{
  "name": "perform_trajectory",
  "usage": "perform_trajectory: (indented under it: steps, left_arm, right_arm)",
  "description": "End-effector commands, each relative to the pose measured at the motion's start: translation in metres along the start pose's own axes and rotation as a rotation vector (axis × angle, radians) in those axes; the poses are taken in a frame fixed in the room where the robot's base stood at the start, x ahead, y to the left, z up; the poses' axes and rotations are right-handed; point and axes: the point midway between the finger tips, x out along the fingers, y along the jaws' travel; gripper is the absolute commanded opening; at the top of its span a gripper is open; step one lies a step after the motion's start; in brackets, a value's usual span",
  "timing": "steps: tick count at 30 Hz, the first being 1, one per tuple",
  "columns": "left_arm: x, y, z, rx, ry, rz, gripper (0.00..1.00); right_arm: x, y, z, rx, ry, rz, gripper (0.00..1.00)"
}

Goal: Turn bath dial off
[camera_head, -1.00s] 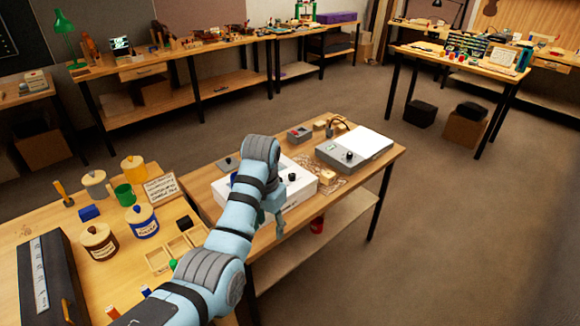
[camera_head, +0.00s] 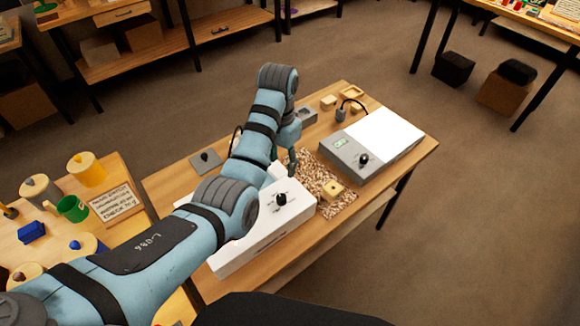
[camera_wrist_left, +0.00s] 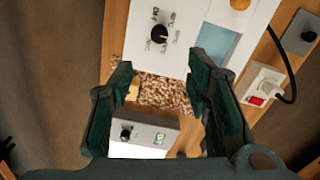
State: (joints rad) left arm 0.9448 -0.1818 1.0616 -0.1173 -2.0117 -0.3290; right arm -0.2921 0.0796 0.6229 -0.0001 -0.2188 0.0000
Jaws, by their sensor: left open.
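A white box with a light blue window (camera_wrist_left: 217,45) carries a round black dial (camera_head: 281,199) with printed labels around it. I take this box to be the bath. The dial also shows in the left wrist view (camera_wrist_left: 159,33); I cannot read its setting for sure. My left gripper (camera_head: 291,160) is behind the white box in the head view, pointing down and apart from the dial. In the left wrist view its dark green fingers (camera_wrist_left: 159,80) are spread with nothing between them; the dial lies above the fingertips. My right gripper is not in view.
A grey device (camera_head: 348,152) with a green display, its own black knob (camera_head: 363,159) and a white top stands on the right. A speckled mat (camera_head: 309,172) with a small wooden block (camera_head: 333,190) lies between. A side table with pots (camera_head: 87,170) is left.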

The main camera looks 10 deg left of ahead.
Motion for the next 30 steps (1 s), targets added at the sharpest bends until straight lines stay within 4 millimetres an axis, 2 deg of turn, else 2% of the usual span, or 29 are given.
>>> perform_trajectory:
  steps: [4,7,11,15,19,24,30]
  left_arm:
    - [0.005,0.002,0.005,-0.002,0.004,-0.002,0.44]
    - [0.021,0.004,0.010,-0.002,0.005,-0.002,0.44]
    - [0.056,0.005,0.011,-0.001,0.003,-0.001,0.44]
    - [0.101,0.003,0.004,0.003,-0.002,0.000,0.44]
    - [0.130,0.001,0.000,0.002,0.001,0.000,0.44]
    - [0.145,0.000,0.000,0.001,0.001,0.000,0.44]
    - [0.145,0.001,-0.001,0.002,0.000,0.000,0.44]
  right_arm:
    - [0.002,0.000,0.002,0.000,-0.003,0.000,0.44]
    - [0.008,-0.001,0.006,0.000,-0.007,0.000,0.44]
    - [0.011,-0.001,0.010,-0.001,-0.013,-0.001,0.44]
    - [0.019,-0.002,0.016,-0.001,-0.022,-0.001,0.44]
    - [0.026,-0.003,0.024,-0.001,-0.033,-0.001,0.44]
    - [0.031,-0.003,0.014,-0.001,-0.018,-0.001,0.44]
    - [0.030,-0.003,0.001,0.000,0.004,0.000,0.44]
